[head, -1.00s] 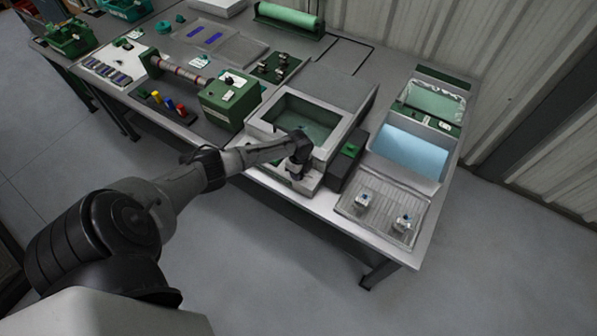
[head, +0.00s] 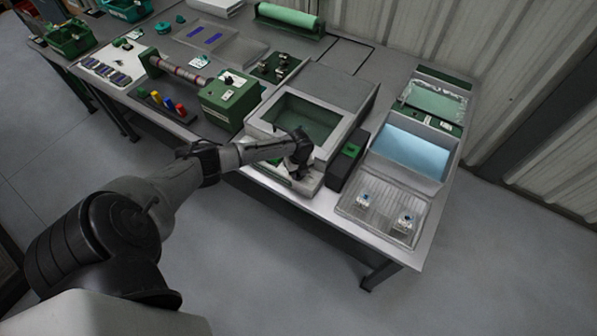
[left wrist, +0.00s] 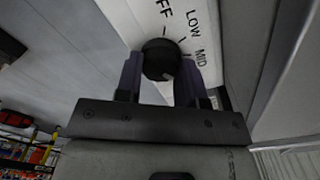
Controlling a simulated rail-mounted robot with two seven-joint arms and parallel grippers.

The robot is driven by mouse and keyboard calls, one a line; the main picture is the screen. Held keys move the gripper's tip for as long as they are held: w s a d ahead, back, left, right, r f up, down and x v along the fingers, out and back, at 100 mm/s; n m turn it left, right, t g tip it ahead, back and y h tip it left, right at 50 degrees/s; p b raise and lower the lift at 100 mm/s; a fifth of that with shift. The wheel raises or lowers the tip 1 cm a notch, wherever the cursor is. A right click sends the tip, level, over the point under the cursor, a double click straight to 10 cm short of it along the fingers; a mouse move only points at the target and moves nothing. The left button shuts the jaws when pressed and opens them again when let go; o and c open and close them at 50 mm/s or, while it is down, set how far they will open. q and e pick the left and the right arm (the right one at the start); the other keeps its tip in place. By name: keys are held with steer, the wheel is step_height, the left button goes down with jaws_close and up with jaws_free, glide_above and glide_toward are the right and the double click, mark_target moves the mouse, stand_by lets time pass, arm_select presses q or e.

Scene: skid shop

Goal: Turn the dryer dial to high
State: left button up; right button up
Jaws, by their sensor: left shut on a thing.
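The HIGH mark is out of sight. My left gripper (left wrist: 160,78) has one finger on each side of the dial and is shut on it. In the head view my left gripper (head: 297,172) is at the dryer's lower front, and the dial is hidden there. The dial's exact setting cannot be told. My right gripper is not in view.
A dark box with a green top (head: 350,150) stands close at the dryer's right. Further right are a blue-lined tray (head: 443,176) and a clear tray (head: 350,211) with small parts. A green machine (head: 231,103) stands left. The floor in front is clear.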

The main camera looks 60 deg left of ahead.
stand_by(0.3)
arm_select(q)
steer(key=o, duration=0.9)
steer(key=shift+r, duration=0.1)
step_height(320, 180, up, 14)
steer(key=shift+w+f+p, duration=0.15)
steer(key=shift+p, duration=0.65)
